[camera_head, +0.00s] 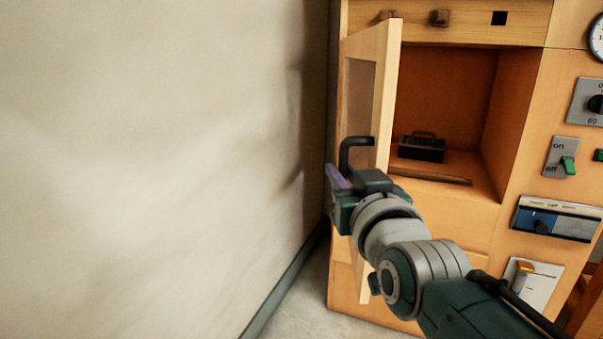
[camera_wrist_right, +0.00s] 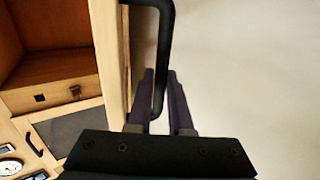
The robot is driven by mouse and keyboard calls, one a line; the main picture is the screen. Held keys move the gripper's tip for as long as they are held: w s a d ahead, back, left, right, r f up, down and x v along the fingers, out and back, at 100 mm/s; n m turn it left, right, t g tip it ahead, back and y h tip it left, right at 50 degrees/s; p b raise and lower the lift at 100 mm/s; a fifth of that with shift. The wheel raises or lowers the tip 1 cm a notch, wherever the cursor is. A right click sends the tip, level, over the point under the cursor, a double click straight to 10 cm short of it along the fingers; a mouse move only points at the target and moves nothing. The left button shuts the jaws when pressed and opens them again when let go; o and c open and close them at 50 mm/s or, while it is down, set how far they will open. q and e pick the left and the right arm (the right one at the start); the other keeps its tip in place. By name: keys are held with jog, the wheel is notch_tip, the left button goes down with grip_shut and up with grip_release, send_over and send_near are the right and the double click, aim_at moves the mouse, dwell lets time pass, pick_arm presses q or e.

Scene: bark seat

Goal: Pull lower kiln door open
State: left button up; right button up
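The lower kiln door (camera_head: 382,100) is a pale wooden frame with a dark pane, hinged at the left. It stands swung wide open, its edge facing me, and the kiln's cavity shows beside it. In the right wrist view the door's edge (camera_wrist_right: 107,60) runs down left of the fingers. Its black bar handle (camera_head: 344,155) is on the outer face and also shows in the wrist view (camera_wrist_right: 164,50). My right gripper (camera_head: 335,178) has its purple fingers on either side of the handle bar, apparently closed on it. My left gripper is out of view.
A plain wall (camera_head: 150,150) stands close left of the open door. A small black box (camera_head: 422,147) sits inside the cavity. A wooden panel with knobs (camera_head: 455,20) is above it. Switches and dials, including a green on/off switch (camera_head: 566,160), line the right side.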

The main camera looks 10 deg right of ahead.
jog(key=shift+o, duration=0.7)
jog(key=shift+w+d, duration=0.1)
jog(key=shift+w, duration=0.05)
jog(key=shift+s+r, duration=0.1)
jog(key=shift+s, duration=0.15)
jog(key=s+p, duration=0.4)
jog(key=s, duration=0.5)
jog(key=shift+s+d, duration=0.25)
jog(key=shift+d, duration=0.05)
